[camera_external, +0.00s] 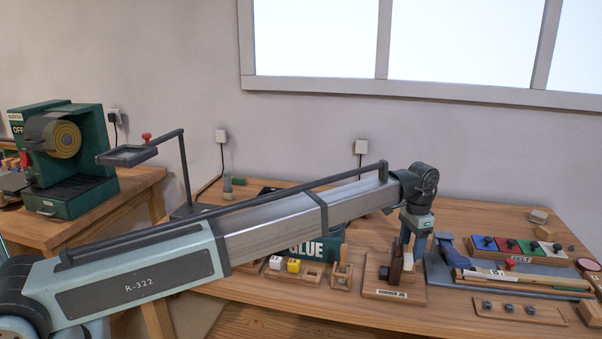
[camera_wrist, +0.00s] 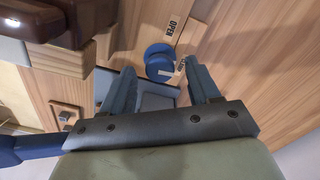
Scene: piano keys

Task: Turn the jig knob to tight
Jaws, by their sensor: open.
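The jig (camera_external: 394,292), a wooden stand with a "HAMMER JIG" label, is on the bench below my gripper (camera_external: 413,250) in the external view. Its knob (camera_wrist: 158,56) is round and blue in the wrist view, with a white mark on its lower side. My gripper (camera_wrist: 163,80) is open, with one finger to each side of the knob's lower edge. I cannot tell whether either finger touches it. The knob is not clear in the external view.
Right of the jig are a grey-blue tray with wooden strips (camera_external: 520,279) and coloured felt boxes (camera_external: 507,245). The jig's dark block (camera_external: 396,263) stands close to my fingers.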

